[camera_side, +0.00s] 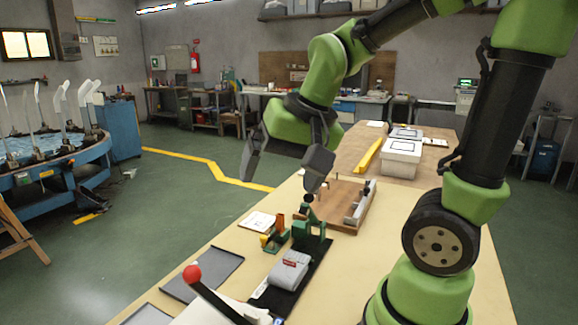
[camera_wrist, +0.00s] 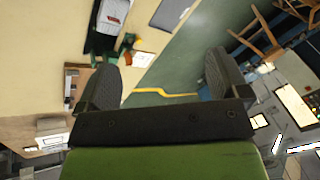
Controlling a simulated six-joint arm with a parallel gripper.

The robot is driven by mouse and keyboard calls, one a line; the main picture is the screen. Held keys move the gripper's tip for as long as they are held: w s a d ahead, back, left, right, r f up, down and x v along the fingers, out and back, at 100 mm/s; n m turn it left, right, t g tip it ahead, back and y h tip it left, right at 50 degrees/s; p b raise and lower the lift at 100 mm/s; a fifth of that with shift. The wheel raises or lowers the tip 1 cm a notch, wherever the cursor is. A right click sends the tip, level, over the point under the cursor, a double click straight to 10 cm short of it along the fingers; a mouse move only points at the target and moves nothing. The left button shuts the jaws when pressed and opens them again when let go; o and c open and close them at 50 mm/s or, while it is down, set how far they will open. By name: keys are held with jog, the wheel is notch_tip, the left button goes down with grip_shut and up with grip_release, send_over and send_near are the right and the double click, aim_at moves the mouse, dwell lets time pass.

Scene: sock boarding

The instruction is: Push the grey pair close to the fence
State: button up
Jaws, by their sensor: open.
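The grey pair (camera_side: 288,270) is a folded grey bundle with a red-and-white label. It lies on a black plate (camera_side: 312,276) on the bench, and also shows at the top of the wrist view (camera_wrist: 115,12). Green upright parts (camera_side: 307,236) stand at the plate's far end, just beyond the pair; I cannot tell whether these are the fence. My gripper (camera_side: 279,182) is open and empty, its fingers spread high above the bench, up and away from the pair. In the wrist view, nothing is between the fingers (camera_wrist: 160,62).
A wooden tray (camera_side: 340,218) with pegs and grey pieces lies beyond the plate. A red-knobbed lever (camera_side: 193,273) stands at the near left, beside a dark flat tray (camera_side: 205,273). White boxes (camera_side: 401,158) sit farther back. The bench's right side is mostly clear.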

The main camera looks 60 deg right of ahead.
jog(key=shift+s+a+r+n+t, duration=0.4)
jog(key=shift+s+a+r+n, duration=0.4)
jog(key=shift+s, duration=0.15)
